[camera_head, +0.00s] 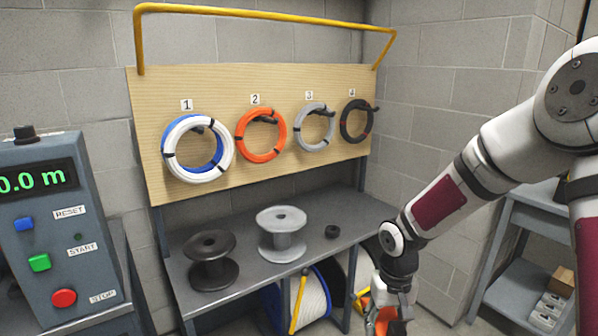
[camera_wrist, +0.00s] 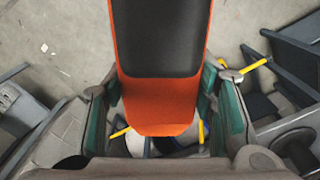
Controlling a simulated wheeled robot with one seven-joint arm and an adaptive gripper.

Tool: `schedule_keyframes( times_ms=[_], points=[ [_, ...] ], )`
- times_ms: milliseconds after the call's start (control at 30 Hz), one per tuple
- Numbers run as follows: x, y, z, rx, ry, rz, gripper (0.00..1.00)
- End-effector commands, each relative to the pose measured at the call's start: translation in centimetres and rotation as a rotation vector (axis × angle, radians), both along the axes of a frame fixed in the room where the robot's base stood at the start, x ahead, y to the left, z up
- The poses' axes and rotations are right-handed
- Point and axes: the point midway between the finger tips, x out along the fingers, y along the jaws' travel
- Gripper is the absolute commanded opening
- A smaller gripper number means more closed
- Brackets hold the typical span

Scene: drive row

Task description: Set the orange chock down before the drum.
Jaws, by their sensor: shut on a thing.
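The orange chock (camera_wrist: 158,100), with a black pad on its upper face, is between the two fingers of my gripper (camera_wrist: 162,118) in the wrist view, which is shut on it. In the head view my gripper (camera_head: 393,302) is low at the right of the bench, with a patch of the orange chock (camera_head: 386,320) at its fingers. A drum of white cable with blue flanges (camera_head: 312,302) stands under the bench, left of my gripper. In the wrist view the chock hides most of what lies beyond it. I cannot tell the gap between chock and floor.
The bench (camera_head: 330,256) carries a black spool (camera_head: 211,262) and a grey spool (camera_head: 282,236). A yellow bar (camera_head: 298,302) stands before the drum. Coils hang on the wooden board (camera_head: 215,120). A grey shelf (camera_head: 520,285) is at right.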

Motion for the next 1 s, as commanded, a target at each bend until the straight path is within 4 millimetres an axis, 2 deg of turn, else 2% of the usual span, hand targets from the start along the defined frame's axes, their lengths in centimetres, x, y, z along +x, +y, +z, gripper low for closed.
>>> schedule_keyframes(
  times_ms=[33,100,300,1000],
  points=[
    [-0.8,0.0,1.4,0.001,-0.001,-0.001,0.08],
    [-1.3,0.0,2.2,0.001,-0.001,0.000,0.08],
    [-2.4,0.1,3.7,0.002,-0.002,0.001,0.08],
    [-2.6,0.1,4.0,0.002,-0.004,0.001,0.08]
  ],
)
